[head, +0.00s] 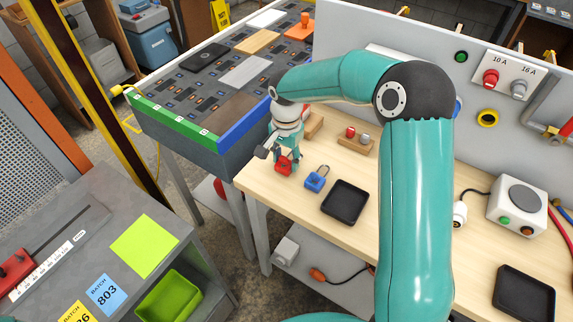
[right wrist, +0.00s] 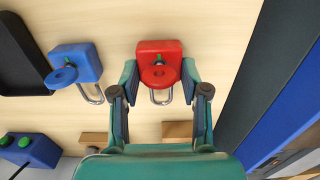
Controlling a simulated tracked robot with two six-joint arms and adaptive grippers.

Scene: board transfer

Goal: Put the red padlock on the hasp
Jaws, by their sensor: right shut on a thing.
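The red padlock (head: 284,165) is at the left end of the wooden bench, at the tip of my right gripper (head: 283,153). In the right wrist view the red padlock (right wrist: 158,58) sits between the two fingers of my right gripper (right wrist: 159,76), which are shut on its sides; its metal shackle points back toward the palm. I cannot tell whether it touches the bench. A blue padlock (head: 315,181) lies just right of it and also shows in the right wrist view (right wrist: 75,66). I cannot make out the hasp. My left gripper is not in view.
A black tray (head: 345,203) lies right of the blue padlock, and a second black tray (head: 524,293) is farther right. A wooden holder (head: 356,146) with small knobs stands behind. The board with a blue and green rim (head: 244,128) adjoins the bench's left end.

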